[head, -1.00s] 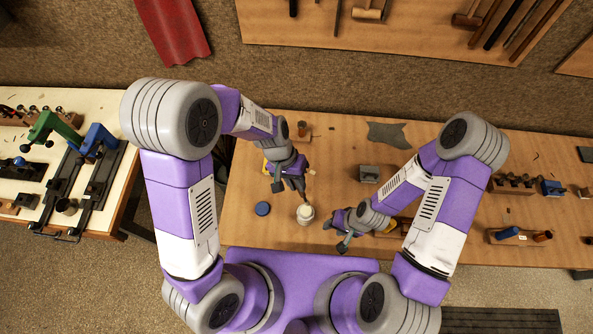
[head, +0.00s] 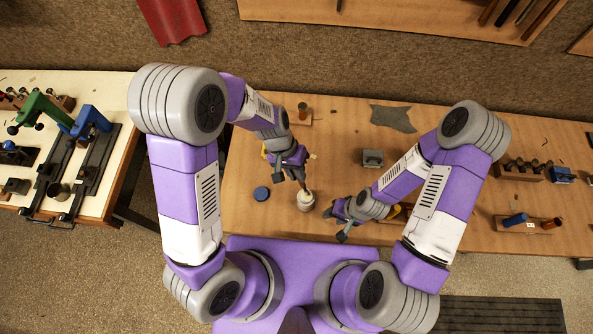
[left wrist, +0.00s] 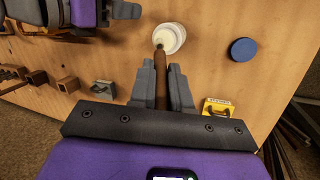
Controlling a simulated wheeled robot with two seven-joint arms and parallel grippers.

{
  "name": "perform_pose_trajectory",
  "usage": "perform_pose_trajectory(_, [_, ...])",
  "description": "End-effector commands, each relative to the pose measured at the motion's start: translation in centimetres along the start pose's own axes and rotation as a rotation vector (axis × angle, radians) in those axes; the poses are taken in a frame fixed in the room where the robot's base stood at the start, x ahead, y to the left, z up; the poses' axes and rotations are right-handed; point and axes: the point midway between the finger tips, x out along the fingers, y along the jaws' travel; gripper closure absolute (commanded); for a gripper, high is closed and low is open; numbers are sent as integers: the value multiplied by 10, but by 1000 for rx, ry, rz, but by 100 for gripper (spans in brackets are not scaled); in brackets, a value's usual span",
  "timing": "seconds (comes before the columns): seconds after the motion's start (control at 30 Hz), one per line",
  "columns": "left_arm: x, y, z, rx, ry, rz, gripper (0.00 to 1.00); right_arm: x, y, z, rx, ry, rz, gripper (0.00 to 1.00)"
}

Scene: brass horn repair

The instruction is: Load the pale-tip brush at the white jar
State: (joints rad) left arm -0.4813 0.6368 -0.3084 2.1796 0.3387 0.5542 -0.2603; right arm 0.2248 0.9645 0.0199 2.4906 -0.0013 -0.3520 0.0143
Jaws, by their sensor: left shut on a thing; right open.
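The white jar (head: 305,201) stands open on the bench near its front edge. It also shows in the left wrist view (left wrist: 174,34), with pale contents. My left gripper (head: 298,180) is shut on a brush with a brown handle (left wrist: 160,78). The brush points at the jar, and its tip end overlaps the jar's mouth in the left wrist view. I cannot tell whether the tip touches the contents, and the tip's colour is unclear. My right gripper (head: 335,224) is open and empty, to the right of the jar and low over the bench.
A blue round disc (head: 262,194) lies left of the jar. A grey block (head: 372,158) stands behind and right. A yellow labelled object (left wrist: 216,108) is close beside my left gripper. Racks of small tools stand at the far right. Bench between jar and disc is clear.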

Motion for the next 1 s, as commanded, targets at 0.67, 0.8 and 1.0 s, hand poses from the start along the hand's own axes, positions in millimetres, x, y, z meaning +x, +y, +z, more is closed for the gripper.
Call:
perform_pose_trajectory(0.67, [4,-2,0,-1,0,0,100,4,1,0,0,0,0,57])
perform_pose_trajectory(0.8, [6,-2,-1,-1,0,0,100,5,2,0,0,0,0,57])
perform_pose_trajectory(1.0, [8,-3,-1,-1,0,0,100,7,3,0,0,0,0,57])
